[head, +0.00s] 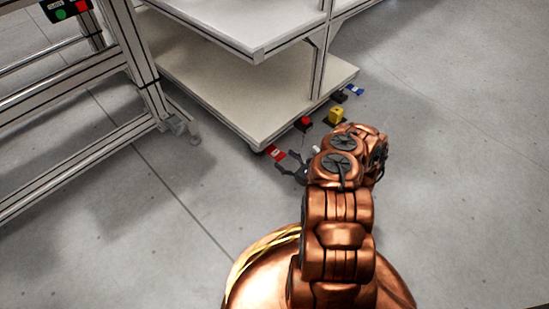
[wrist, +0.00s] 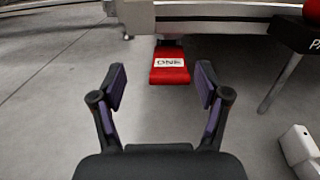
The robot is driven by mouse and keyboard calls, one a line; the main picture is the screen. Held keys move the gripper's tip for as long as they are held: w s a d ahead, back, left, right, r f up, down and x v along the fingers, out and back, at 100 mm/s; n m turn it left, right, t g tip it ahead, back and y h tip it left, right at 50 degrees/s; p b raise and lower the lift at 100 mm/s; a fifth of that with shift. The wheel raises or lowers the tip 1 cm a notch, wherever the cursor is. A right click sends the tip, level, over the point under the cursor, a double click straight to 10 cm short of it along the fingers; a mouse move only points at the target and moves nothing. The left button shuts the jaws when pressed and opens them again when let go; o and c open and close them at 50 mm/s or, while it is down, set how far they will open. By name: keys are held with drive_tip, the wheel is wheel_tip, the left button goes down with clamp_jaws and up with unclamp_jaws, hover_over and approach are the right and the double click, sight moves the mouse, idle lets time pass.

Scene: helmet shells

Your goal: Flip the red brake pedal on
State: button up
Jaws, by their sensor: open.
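The red brake pedal (head: 274,153) is low at the front corner of the white shelf unit in the head view. In the wrist view the red pedal (wrist: 169,74) is straight ahead, just under the shelf edge, and carries a white label with dark letters. My gripper (wrist: 161,88) is open and empty. Its two purple-padded fingers stand to the left and right of the pedal in the picture, apparently short of it with no contact visible. In the head view my gripper (head: 291,169) is low beside the pedal, partly hidden by my copper arm.
The lower shelf (head: 220,85) overhangs the pedal. Along its side stand a red-topped black box (head: 304,123), a yellow block (head: 336,115) and a blue pedal (head: 355,90). A white object (wrist: 300,150) is at the right in the wrist view. Open grey floor lies left.

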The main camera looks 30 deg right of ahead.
sight(274, 152)
drive_tip(key=shift+m+h, duration=0.3)
drive_tip(key=shift+h, duration=0.1)
drive_tip(key=w+b, duration=0.1)
drive_tip(key=w, duration=0.1)
drive_tip(key=w+f+b, duration=0.1)
drive_tip(key=w, duration=0.1)
drive_tip(key=w+f+b, duration=0.1)
drive_tip(key=w, duration=0.1)
drive_tip(key=shift+w+a+f+b, duration=0.15)
drive_tip(key=shift+w+a+b, duration=0.05)
drive_tip(key=shift+a+b, duration=0.1)
drive_tip(key=shift+w+a, duration=0.1)
drive_tip(key=shift+w, duration=0.35)
